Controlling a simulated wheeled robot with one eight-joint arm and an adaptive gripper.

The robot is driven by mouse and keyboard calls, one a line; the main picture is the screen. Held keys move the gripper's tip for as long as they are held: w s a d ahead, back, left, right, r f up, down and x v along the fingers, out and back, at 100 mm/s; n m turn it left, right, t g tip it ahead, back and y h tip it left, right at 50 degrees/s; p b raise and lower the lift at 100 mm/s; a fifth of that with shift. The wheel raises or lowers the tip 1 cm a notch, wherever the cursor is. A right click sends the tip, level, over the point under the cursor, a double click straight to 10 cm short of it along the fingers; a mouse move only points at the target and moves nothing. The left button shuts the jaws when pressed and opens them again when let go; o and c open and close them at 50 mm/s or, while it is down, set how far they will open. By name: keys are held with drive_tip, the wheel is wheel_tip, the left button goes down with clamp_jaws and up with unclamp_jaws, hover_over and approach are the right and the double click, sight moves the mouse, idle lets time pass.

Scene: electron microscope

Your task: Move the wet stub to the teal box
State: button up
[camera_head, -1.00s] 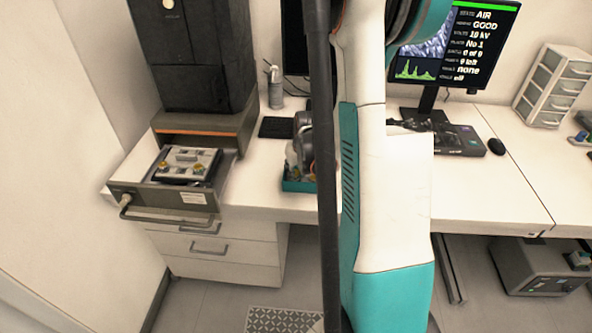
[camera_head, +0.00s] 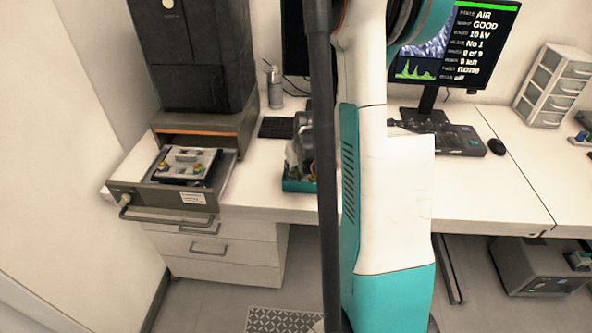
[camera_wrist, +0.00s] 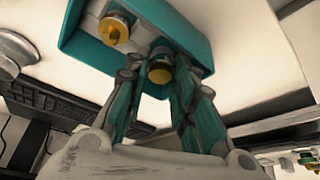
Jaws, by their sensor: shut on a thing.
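The teal box (camera_head: 299,186) sits on the white desk at the middle, partly hidden by my arm and gripper. In the wrist view the teal box (camera_wrist: 72,40) is close, with a gold-bottomed stub (camera_wrist: 114,30) inside it. My gripper (camera_wrist: 160,77) is shut on another gold stub (camera_wrist: 160,70), at the box's near part. I cannot tell whether this held stub touches the box floor, or whether it is wet. In the head view my gripper is mostly hidden behind my arm.
An open drawer (camera_head: 160,198) of the grey microscope (camera_head: 200,55) at left holds a stage (camera_head: 186,164) with small gold parts. A monitor (camera_head: 455,55) and small drawer unit (camera_head: 552,85) stand right.

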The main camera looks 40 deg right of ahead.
drive_tip(key=shift+f+b, duration=0.4)
drive_tip(key=shift+f, duration=0.05)
idle(0.4)
drive_tip(key=o, duration=1)
drive_tip(key=shift+r, duration=0.1)
drive_tip(key=v, duration=1.1)
drive_tip(key=shift+s+r, duration=0.3)
drive_tip(key=shift+r, duration=0.05)
